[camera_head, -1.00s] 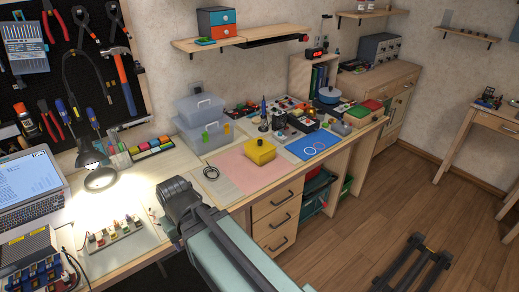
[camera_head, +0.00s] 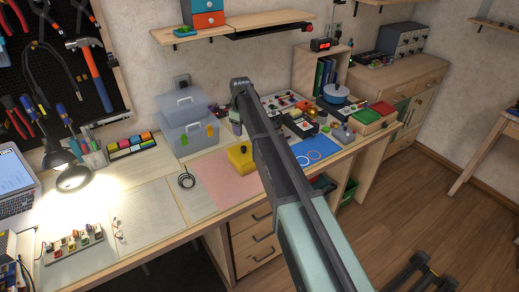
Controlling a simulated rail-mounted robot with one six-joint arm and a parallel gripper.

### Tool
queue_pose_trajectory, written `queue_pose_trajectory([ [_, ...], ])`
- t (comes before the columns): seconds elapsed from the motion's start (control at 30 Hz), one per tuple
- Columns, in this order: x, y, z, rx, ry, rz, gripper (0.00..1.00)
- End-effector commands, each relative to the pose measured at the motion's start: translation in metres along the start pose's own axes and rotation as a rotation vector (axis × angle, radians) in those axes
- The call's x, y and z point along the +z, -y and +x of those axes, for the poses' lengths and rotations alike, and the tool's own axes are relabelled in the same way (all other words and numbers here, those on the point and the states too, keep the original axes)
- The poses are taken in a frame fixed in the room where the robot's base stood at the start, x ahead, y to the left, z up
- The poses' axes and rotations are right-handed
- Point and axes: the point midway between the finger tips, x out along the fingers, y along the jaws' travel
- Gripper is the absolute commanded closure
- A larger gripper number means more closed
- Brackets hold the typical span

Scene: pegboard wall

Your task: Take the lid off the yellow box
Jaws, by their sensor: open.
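The yellow box (camera_head: 239,159) sits on the pink mat (camera_head: 218,180) on the workbench. A small dark spot, perhaps a knob, shows on its top. Its lid appears to be on, but the seam is too small to make out. My arm crosses the picture from the lower right up to a dark joint above and behind the box in the picture, and it covers the view just right of the box. My gripper is not in view; no fingertips can be made out.
Clear plastic boxes (camera_head: 188,128) stand behind and left of the yellow box. A blue mat (camera_head: 318,149) with rings lies to the right. A lit lamp (camera_head: 72,178) stands at left. The bench front is fairly clear.

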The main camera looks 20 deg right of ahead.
Motion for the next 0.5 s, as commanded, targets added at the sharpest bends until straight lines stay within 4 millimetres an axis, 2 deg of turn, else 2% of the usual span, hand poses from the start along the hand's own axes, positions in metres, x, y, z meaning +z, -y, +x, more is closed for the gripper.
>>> queue_pose_trajectory([
  [0.2, 0.001, -0.001, 0.044, 0.000, 0.000, 0.004, 0.43],
  [0.3, 0.001, -0.001, 0.059, 0.000, 0.000, 0.005, 0.43],
  [0.5, 0.001, 0.000, 0.061, 0.000, 0.000, 0.006, 0.43],
])
